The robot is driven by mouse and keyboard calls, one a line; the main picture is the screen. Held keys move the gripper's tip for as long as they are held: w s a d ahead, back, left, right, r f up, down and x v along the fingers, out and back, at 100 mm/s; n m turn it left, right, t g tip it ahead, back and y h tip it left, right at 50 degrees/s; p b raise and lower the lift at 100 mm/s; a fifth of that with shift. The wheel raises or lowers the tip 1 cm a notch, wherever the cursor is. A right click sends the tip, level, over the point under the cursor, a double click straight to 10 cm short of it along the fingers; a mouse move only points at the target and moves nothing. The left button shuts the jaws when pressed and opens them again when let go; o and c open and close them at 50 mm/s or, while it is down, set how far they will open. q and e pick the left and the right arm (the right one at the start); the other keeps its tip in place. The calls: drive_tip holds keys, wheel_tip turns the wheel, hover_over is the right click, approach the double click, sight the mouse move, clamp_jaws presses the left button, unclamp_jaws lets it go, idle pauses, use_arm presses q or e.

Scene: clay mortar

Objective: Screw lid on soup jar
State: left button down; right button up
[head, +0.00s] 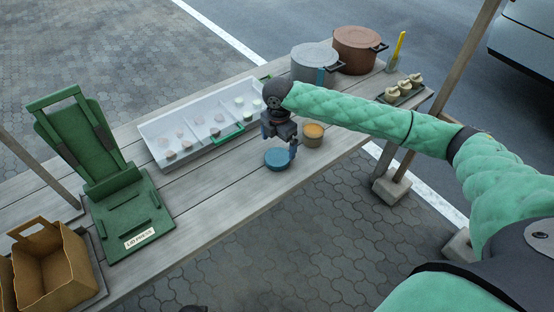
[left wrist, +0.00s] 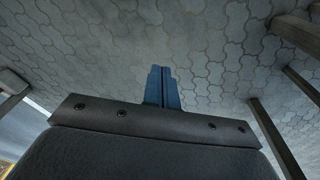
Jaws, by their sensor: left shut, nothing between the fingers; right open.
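The soup jar (head: 313,136) stands open on the wooden table in the head view, a short brown pot with orange soup showing at its top. A round blue lid (head: 277,159) lies flat on the table to its left and nearer to me. My right gripper (head: 280,143) is open and empty, just above the lid and left of the jar. Whether a fingertip touches the lid I cannot tell. My left gripper (left wrist: 163,88) shows in the left wrist view, its blue fingers shut and empty over paving. It is not seen in the head view.
A green lid press (head: 120,215) and a cardboard carrier (head: 50,262) stand further left. Grey (head: 313,62) and brown (head: 357,52) pots stand behind. The table between press and lid is clear.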

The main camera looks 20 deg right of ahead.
sight(277, 157)
use_arm(q)
drive_tip(key=shift+a, duration=0.1)
use_arm(e)
drive_tip(key=shift+a+r+n, duration=0.1)
drive_tip(key=shift+a+n, duration=0.1)
drive_tip(key=shift+n, duration=0.1)
drive_tip(key=shift+d, duration=0.1)
drive_tip(key=shift+f+p, duration=0.35)
drive_tip(key=shift+f, duration=1.15)
drive_tip(key=shift+w+f+p, duration=0.2)
drive_tip(key=shift+f+p, duration=0.4)
wheel_tip(277, 157, down, 3)
drive_tip(key=shift+w+r+p, duration=0.1)
drive_tip(key=shift+p, duration=0.45)
drive_tip(key=shift+f, duration=0.45)
use_arm(q)
wheel_tip(277, 157, down, 10)
drive_tip(key=s+a, duration=0.1)
drive_tip(key=s, duration=0.1)
drive_tip(key=shift+s+a+r, duration=0.15)
drive_tip(key=shift+a, duration=0.25)
